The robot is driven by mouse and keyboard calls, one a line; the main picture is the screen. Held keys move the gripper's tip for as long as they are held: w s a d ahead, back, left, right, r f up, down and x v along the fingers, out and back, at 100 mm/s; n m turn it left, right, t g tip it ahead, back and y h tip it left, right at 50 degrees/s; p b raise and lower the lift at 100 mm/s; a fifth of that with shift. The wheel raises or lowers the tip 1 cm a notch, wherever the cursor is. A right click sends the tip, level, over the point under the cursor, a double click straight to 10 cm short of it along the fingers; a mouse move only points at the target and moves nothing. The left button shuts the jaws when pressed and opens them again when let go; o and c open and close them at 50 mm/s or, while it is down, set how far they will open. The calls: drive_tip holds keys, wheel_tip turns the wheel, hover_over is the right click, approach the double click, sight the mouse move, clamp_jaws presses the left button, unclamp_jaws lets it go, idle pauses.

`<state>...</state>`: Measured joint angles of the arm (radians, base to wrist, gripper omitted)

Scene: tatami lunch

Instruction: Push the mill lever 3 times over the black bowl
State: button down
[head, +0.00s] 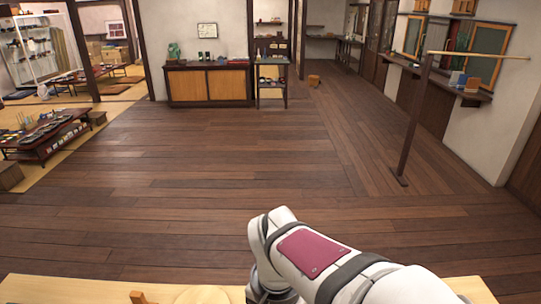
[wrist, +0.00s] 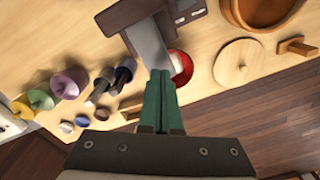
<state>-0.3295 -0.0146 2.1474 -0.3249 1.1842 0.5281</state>
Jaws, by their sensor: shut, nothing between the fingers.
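In the wrist view my gripper (wrist: 160,74) is shut and empty, its green fingers side by side. A grey upright device (wrist: 147,42), which looks like the mill, stands just beyond the fingertips. Its lever cannot be made out clearly, and I cannot tell whether the fingers touch the device. A round red and white dish (wrist: 181,66) sits close to the right of the fingertips, partly hidden by the device and fingers. I cannot pick out a black bowl. In the head view my arm hides its own gripper, and no mill shows.
The pale wooden table carries purple (wrist: 70,83), green (wrist: 41,100) and yellow (wrist: 22,110) bowls on the left. Dark cups (wrist: 122,76) stand nearer the gripper. A round wooden lid (wrist: 240,64), a wooden tub (wrist: 262,12) and a small wooden piece (wrist: 297,47) are on the right.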

drive_tip(key=shift+f, duration=0.15)
drive_tip(key=shift+f, duration=1.85)
drive_tip(key=shift+r, duration=2)
drive_tip(key=shift+r, duration=2.5)
drive_tip(key=s+d+f+y, duration=0.1)
drive_tip(key=s+d+f, duration=0.1)
drive_tip(key=s, duration=0.4)
drive_tip(key=s+d+f, duration=0.2)
drive_tip(key=s+d, duration=0.1)
drive_tip(key=s, duration=0.4)
drive_tip(key=shift+s+d+f+y, duration=0.2)
drive_tip(key=shift+s+d+y, duration=0.1)
drive_tip(key=shift+y, duration=0.1)
